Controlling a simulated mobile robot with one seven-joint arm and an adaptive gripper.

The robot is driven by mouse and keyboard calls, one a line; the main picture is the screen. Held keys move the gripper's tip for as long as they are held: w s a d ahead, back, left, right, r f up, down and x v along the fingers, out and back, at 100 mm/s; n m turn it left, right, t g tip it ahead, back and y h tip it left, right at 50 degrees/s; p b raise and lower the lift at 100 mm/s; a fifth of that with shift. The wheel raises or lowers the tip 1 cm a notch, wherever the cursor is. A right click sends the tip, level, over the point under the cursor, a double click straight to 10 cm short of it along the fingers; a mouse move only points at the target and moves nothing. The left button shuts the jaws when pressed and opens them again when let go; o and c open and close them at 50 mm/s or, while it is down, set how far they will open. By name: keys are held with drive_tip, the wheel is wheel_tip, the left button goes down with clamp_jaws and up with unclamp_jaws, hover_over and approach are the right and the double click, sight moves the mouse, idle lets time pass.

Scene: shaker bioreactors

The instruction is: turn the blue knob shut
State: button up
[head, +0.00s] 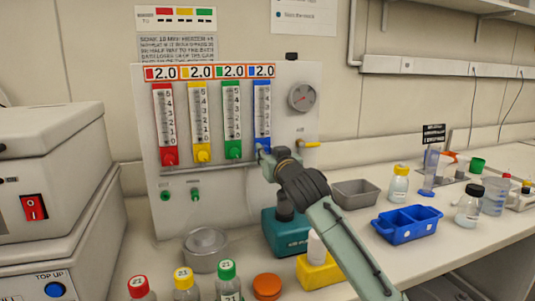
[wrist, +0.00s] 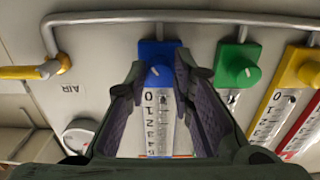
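The gas panel (head: 231,190) carries red, yellow, green and blue flow meters, each with a knob at its foot. The blue flow meter (head: 262,105) is the rightmost, and its display reads 2.0. In the head view my gripper (head: 268,153) is at its foot and partly hides the knob. The wrist view is upside down to the panel. There the blue knob (wrist: 158,74) shows between the tips of my open gripper (wrist: 159,72), with gaps on both sides. I cannot tell how deep the fingers reach around it.
The green knob (wrist: 239,73) is close beside one finger in the wrist view. A grey pipe (wrist: 140,16) runs along the meters' feet. A yellow-handled air valve (head: 311,144) is to the right. A teal device (head: 288,234) and bottles stand below.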

clamp_jaws()
